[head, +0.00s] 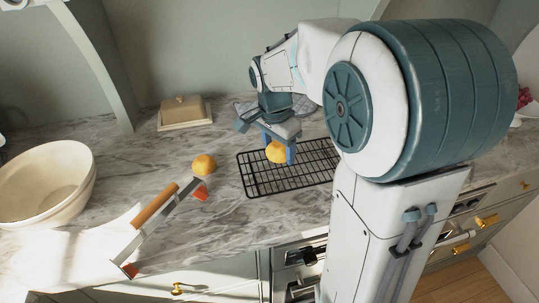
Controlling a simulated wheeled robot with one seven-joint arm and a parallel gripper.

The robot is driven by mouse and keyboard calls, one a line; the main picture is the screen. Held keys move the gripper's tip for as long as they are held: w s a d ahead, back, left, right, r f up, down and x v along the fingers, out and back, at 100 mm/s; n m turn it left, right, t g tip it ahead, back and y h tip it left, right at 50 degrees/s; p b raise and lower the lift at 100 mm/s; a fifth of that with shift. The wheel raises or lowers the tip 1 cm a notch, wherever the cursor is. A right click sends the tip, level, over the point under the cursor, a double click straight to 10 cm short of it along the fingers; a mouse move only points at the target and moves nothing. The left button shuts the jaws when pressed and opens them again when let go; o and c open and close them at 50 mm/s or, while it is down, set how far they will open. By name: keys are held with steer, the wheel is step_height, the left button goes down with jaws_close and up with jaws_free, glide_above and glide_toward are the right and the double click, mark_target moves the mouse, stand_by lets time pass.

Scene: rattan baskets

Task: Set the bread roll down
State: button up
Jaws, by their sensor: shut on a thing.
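My gripper (279,148) is shut on a round golden bread roll (277,153), held between its blue fingers. The roll appears over the left back part of a black wire rack (262,187) on the marble counter. I cannot tell whether the roll touches the rack or hangs just above it. A second, similar golden roll (204,164) lies on the counter to the left of the rack. My arm covers the right end of the rack.
A long tool with an orange handle (155,206) and red ends lies front left of the rack. A large cream bowl (45,187) stands at far left. A lidded butter dish (185,114) sits at the back. A grey patterned item (304,104) lies behind my gripper.

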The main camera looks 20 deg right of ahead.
mark_target(269, 148)
steer(key=shift+w+a+f, duration=0.8)
steer(key=shift+w+a, duration=0.1)
steer(key=shift+w, duration=0.1)
steer(key=shift+f+p, duration=0.3)
steer(key=shift+f, duration=1.7)
steer(key=shift+f, duration=0.15)
steer(key=o, duration=0.8)
